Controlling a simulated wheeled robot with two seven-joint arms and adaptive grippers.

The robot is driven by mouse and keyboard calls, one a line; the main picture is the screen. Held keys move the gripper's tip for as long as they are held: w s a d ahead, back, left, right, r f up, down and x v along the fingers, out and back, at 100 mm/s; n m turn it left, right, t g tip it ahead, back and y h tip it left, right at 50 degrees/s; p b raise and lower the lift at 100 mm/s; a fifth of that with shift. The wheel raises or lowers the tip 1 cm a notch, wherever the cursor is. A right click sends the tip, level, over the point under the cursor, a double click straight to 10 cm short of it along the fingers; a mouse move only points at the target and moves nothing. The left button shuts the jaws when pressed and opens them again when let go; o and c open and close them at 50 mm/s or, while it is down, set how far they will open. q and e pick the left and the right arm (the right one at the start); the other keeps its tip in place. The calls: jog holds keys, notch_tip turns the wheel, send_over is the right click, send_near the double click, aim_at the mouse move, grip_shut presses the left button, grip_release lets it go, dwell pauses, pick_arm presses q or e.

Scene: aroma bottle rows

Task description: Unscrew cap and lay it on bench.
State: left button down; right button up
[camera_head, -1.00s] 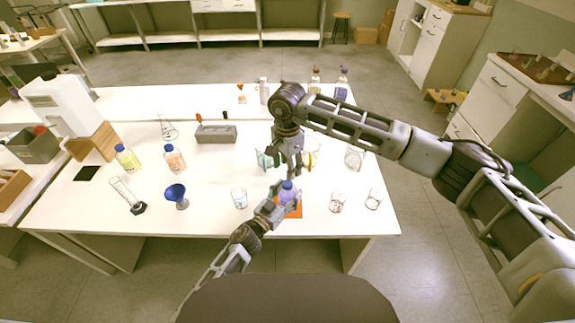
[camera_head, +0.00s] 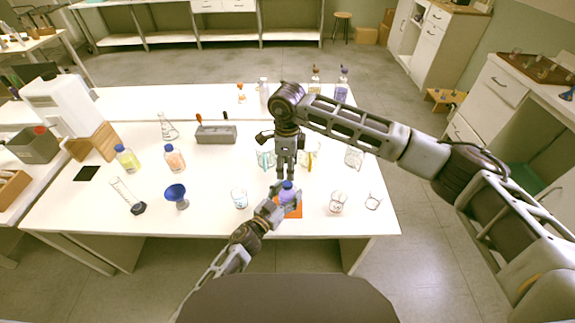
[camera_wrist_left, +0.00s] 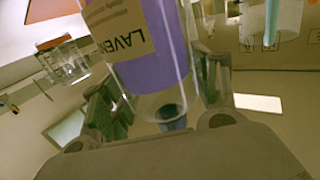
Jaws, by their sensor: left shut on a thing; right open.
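A bottle of purple liquid (camera_head: 289,198) with a blue cap (camera_head: 287,185) stands at an orange mat (camera_head: 296,212) near the bench's front edge. In the left wrist view the bottle (camera_wrist_left: 158,75) shows a label reading "LAVE". My left gripper (camera_head: 280,203) is shut on the bottle's body, its fingers on both sides of the glass. My right gripper (camera_head: 287,178) points straight down right above the cap, open, with its fingertips close to it. Whether the fingertips touch the cap is too small to tell.
Glass beakers stand left (camera_head: 239,198) and right (camera_head: 338,202) of the bottle, with others behind. A blue funnel (camera_head: 176,194), yellow bottle (camera_head: 127,158), orange bottle (camera_head: 174,158) and grey rack (camera_head: 216,133) are farther left. The white bench (camera_head: 225,225) is clear in front.

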jog(key=m, duration=0.8)
jog(key=shift+m, duration=0.3)
jog(key=m, duration=0.3)
jog(key=shift+m, duration=0.4)
jog(key=m, duration=0.4)
jog(key=shift+m, duration=0.3)
jog(key=m, duration=0.4)
jog(key=shift+m, duration=0.3)
jog(key=m, duration=0.3)
jog(key=shift+m, duration=0.4)
jog(key=m, duration=0.4)
jog(key=shift+m, duration=2.5)
